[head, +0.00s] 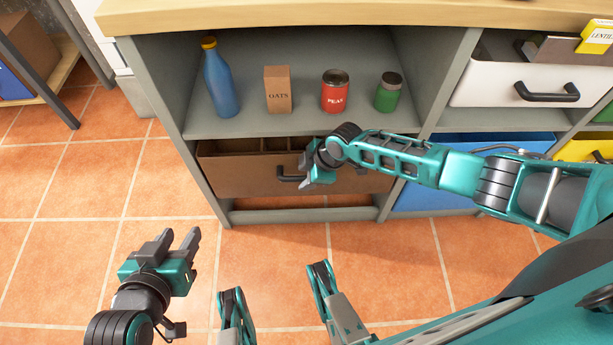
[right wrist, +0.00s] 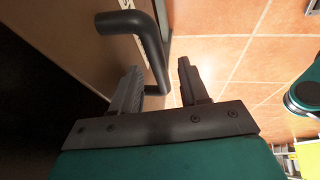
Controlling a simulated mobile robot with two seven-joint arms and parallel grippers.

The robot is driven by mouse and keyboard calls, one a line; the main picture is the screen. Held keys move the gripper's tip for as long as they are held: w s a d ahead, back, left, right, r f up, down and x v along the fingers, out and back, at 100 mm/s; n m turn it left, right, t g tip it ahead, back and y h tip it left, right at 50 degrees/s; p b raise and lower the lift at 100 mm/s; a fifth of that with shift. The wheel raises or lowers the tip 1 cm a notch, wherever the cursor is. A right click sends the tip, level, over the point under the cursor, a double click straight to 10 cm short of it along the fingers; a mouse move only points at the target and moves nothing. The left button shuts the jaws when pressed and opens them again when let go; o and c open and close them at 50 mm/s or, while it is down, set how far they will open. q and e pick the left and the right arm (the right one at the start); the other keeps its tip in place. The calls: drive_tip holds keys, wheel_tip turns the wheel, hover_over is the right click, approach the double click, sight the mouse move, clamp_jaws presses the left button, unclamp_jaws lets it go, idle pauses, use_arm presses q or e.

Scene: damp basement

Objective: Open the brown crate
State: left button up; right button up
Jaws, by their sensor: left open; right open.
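The brown crate (head: 232,174) sits in the lower left bay of the grey shelf unit. Part of its divided inside shows above its front panel. A black bar handle (head: 288,179) is on the front, partly covered by my right gripper (head: 303,172). In the right wrist view the handle (right wrist: 147,38) runs down beside the open fingers of the right gripper (right wrist: 161,82). Its lower end shows between them; I cannot tell if they touch. My left gripper (head: 180,236) is open and empty over the floor, left of and nearer than the crate.
A blue bottle (head: 220,84), oats box (head: 278,89), red can (head: 335,92) and green jar (head: 388,93) stand on the shelf above the crate. A white drawer (head: 488,84) and blue crate (head: 440,198) are to the right. The tiled floor (head: 270,250) in front is clear.

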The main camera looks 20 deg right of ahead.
clamp_jaws()
idle(0.4)
idle(0.4)
